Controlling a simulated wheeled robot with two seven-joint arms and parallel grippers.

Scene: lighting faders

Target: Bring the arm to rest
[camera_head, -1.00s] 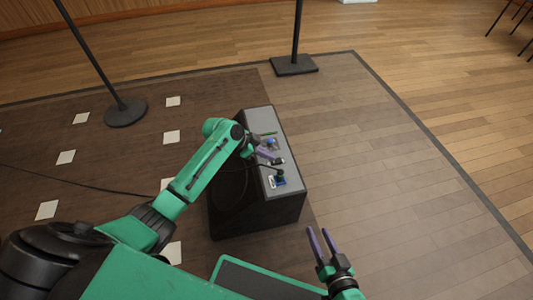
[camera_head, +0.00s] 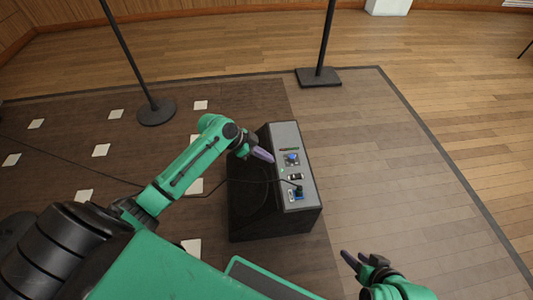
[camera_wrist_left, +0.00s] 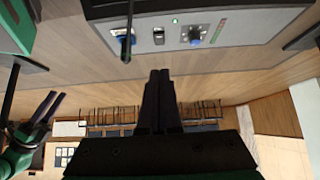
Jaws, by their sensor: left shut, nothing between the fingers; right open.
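My left gripper (camera_head: 262,154) is shut and empty, beside the left edge of the grey-topped control box (camera_head: 309,172) in the head view. The box top carries a blue knob (camera_head: 291,157), a small dark switch (camera_head: 296,177) and a blue socket with a black plug and cable (camera_head: 298,192). In the left wrist view my shut fingers (camera_wrist_left: 160,84) point at the box panel, apart from it. A green light (camera_wrist_left: 175,21) is lit there. My right gripper (camera_head: 358,262) is open and empty at the lower right of the head view; it also shows at the left of the wrist view (camera_wrist_left: 42,108).
A black cable (camera_head: 225,184) runs over the floor to the box. Two dark stands with flat bases (camera_head: 157,112) (camera_head: 318,77) rise behind it. The wooden floor right of the box is clear.

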